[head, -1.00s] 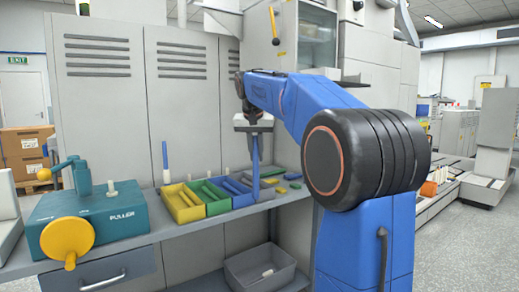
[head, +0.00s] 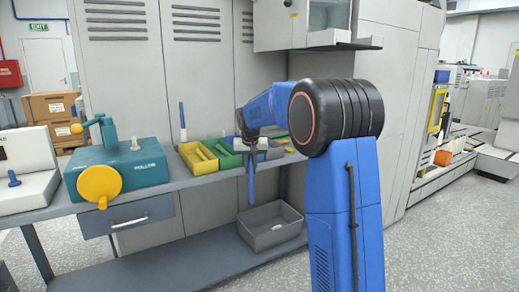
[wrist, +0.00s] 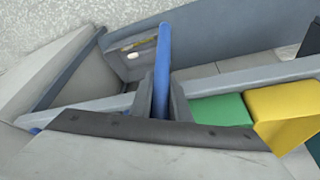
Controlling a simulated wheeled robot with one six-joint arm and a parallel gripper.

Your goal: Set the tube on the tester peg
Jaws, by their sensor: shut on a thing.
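My gripper (head: 251,160) is shut on a long blue tube (head: 251,185), which hangs nearly upright in front of the bench edge in the head view. In the wrist view the same tube (wrist: 163,60) stands out between the two fingers (wrist: 162,100). At the far left of the bench is a pale grey device with a short blue peg (head: 13,178). A teal machine marked PULLER (head: 150,165) has a short white peg (head: 135,144) on top. I cannot read which device is the tester.
Yellow (head: 205,165) and green (head: 228,158) bins holding tubes sit on the bench behind my gripper. A grey crate (head: 270,240) with a pale item inside is on the lower shelf. Floor in front is clear.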

